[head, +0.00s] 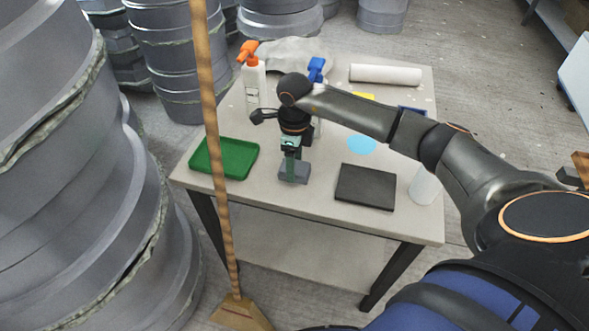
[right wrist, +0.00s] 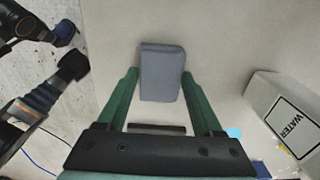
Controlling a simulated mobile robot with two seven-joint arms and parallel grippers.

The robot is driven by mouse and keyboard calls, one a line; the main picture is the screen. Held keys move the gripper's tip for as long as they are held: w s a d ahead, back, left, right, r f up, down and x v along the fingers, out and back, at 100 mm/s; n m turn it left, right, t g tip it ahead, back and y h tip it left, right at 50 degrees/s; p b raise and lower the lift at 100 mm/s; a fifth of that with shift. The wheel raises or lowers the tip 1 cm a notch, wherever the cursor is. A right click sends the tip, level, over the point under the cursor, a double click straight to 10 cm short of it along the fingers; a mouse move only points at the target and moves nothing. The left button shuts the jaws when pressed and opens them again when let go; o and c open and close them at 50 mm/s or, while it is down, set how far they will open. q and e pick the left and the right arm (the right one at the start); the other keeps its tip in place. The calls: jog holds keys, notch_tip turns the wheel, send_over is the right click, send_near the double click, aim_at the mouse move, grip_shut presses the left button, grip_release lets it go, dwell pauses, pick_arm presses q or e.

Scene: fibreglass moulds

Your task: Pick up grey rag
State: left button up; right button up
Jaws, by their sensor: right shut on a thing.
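The grey rag (head: 294,179) is a small folded blue-grey block near the front middle of the light table (head: 330,205). My right gripper (head: 291,165) reaches down over the rag from above and is shut on it. In the right wrist view the rag (right wrist: 161,72) sits between the green fingers of the right gripper (right wrist: 160,88), with its far part showing past the tips. The rag appears at the tabletop; I cannot tell whether it is lifted. My left gripper does not show clearly in either view.
A green tray (head: 224,158) lies left of the rag, a dark pad (head: 365,187) right. Behind are an orange-topped spray bottle (head: 254,82) and a white roll (head: 385,74). A wooden broom handle (head: 212,130) rises before the table. Large grey moulds (head: 75,190) stand left.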

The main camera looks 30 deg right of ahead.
jog(key=shift+c, duration=1.1)
jog(key=shift+r, duration=0.15)
jog(key=shift+r, duration=0.6)
jog(key=s+a+r, duration=0.4)
jog(key=s+r, duration=0.7)
jog(key=s, duration=0.2)
jog(key=shift+s+a+r, duration=0.2)
jog(key=shift+r, duration=0.1)
jog(key=o, duration=0.8)
jog(key=shift+w, duration=0.1)
jog(key=c, duration=0.7)
